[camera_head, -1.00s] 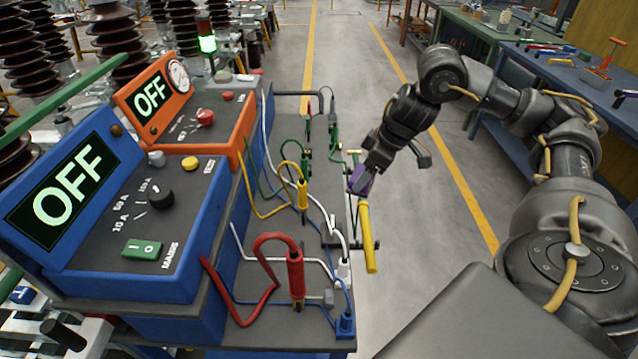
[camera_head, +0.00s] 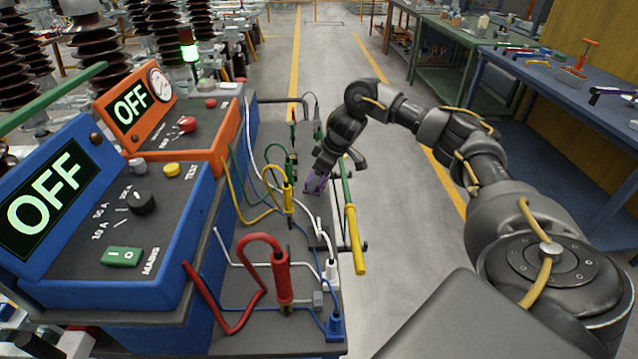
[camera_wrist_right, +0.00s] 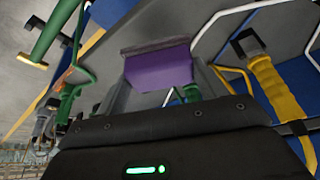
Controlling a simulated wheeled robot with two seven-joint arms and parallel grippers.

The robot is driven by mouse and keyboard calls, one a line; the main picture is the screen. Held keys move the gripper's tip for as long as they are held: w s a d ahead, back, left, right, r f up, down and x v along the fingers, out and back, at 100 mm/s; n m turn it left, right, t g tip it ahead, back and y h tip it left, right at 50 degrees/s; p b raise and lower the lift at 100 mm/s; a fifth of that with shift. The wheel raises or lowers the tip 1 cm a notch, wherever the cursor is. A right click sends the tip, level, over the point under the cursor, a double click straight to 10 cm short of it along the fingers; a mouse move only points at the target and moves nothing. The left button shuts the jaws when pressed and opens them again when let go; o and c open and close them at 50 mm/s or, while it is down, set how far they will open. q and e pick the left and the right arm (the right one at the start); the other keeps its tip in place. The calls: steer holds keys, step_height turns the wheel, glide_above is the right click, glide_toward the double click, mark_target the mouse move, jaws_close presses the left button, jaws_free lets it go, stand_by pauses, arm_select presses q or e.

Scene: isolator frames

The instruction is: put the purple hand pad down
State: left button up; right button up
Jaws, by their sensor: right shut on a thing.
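The purple hand pad (camera_head: 315,184) is in my right gripper (camera_head: 320,176), low over the grey top of the cart, near its right edge. The right wrist view shows the purple pad (camera_wrist_right: 160,68) up close between the fingers of my right gripper (camera_wrist_right: 160,85), which is shut on it. I cannot tell whether the pad touches the cart top. My left gripper is not in any view.
A yellow-handled green rod (camera_head: 355,240) stands along the cart's right edge, just beside my right gripper. Yellow (camera_head: 288,198), green and red (camera_head: 281,275) clamps with cables stand on the grey cart top (camera_head: 262,225). Blue and orange panels reading OFF stand on the left.

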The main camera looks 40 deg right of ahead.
steer(key=shift+f, duration=0.1)
steer(key=shift+w+f, duration=0.15)
steer(key=shift+f, duration=0.2)
step_height(320, 180, down, 2)
steer(key=shift+f, duration=0.4)
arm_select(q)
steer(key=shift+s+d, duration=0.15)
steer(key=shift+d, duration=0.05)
arm_select(e)
steer(key=shift+f, duration=0.15)
steer(key=o, duration=0.9)
